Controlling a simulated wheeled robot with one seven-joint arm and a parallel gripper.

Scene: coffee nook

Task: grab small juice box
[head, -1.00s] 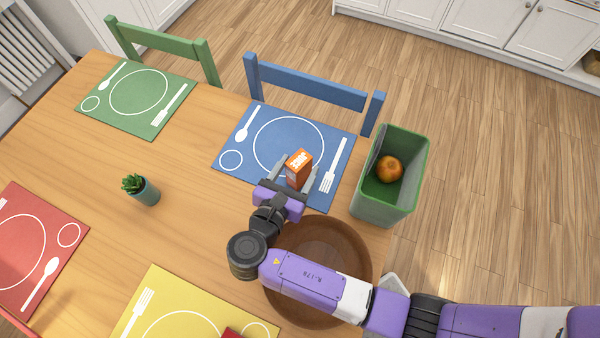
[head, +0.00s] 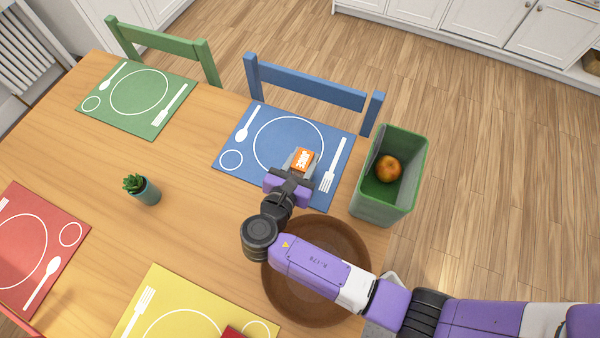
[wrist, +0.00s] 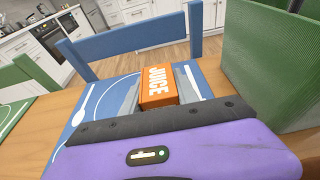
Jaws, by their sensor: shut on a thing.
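The small juice box (head: 303,159) is orange with white "JUICE" lettering. It is over the right part of the blue placemat (head: 231,143). My gripper (head: 301,164) is shut on it, with one finger on each side. In the wrist view the juice box (wrist: 157,86) sits between the two grey fingers, its lettered face towards the camera. Its lower part is hidden behind my gripper's body, and I cannot tell whether it touches the placemat.
A green bin (head: 376,213) holding an orange-red fruit (head: 389,168) stands right of the placemat. A brown bowl (head: 342,232) is partly under my arm. A blue chair (head: 315,90) is behind the table edge. A small potted plant (head: 146,191) stands left on clear wood.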

